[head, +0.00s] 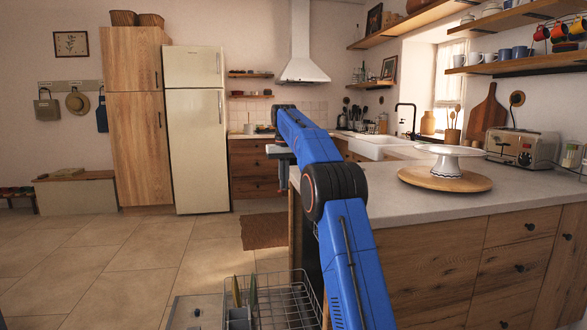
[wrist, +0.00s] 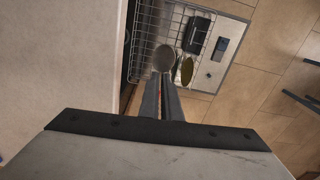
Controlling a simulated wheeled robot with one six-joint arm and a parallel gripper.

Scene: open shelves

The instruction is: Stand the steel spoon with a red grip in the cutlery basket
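My gripper (wrist: 162,82) points down toward an open dishwasher, its two dark fingers close together. A grey, rounded spoon bowl (wrist: 164,58) sticks out past the fingertips, and a thin reddish strip shows between the fingers. This looks like the steel spoon with most of its grip hidden. In the head view my gripper (head: 281,180) hangs beside the counter's left end, and the spoon cannot be made out. The dark cutlery basket (wrist: 197,35) is beyond and right of the spoon bowl, apart from it. It also shows in the head view (head: 238,318), low down.
The wire rack (head: 285,303) fills much of the dishwasher, beside its open door (head: 194,312). Thin upright items stand near the basket, one a yellowish oval (wrist: 185,70). The counter (head: 395,215) is close on the right. Tiled floor (head: 110,265) is clear on the left.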

